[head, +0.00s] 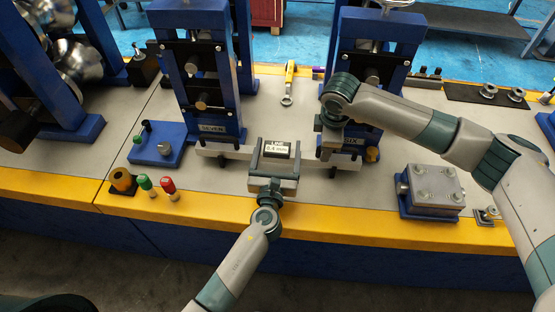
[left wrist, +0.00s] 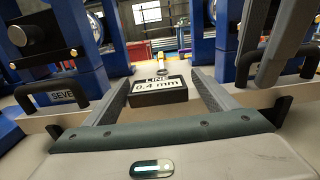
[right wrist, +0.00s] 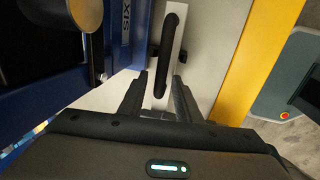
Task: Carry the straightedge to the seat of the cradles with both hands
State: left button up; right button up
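The straightedge (head: 238,153) is a long pale bar lying crosswise before the two blue stands. Black handles stand on it, one in the right wrist view (right wrist: 170,50) and two in the left wrist view. A dark display reading "LINE 0.4 mm" (head: 277,148) sits at the bar's middle; I cannot tell whether it is fixed to the bar. My left gripper (head: 275,168) is open, its fingers on either side of the display (left wrist: 160,90). My right gripper (head: 333,140) is open above the bar's right part, its fingers on either side of a handle's near end.
Blue stands marked SEVEN (head: 215,120) and SIX (head: 385,50) rise close behind the bar. A metal block on a blue base (head: 435,190) is at right. Green and red pegs (head: 168,186) stand at front left.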

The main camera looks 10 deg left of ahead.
jog(key=shift+d, duration=0.1)
pick_arm(q)
jog(key=shift+s+a, duration=0.1)
jog(key=shift+s, duration=0.45)
jog(key=s, duration=1.1)
pick_arm(e)
notch_tip(320, 180, up, 12)
jog(key=s, duration=0.2)
jog(key=shift+s+f, duration=0.15)
dwell(0.4)
dwell(0.3)
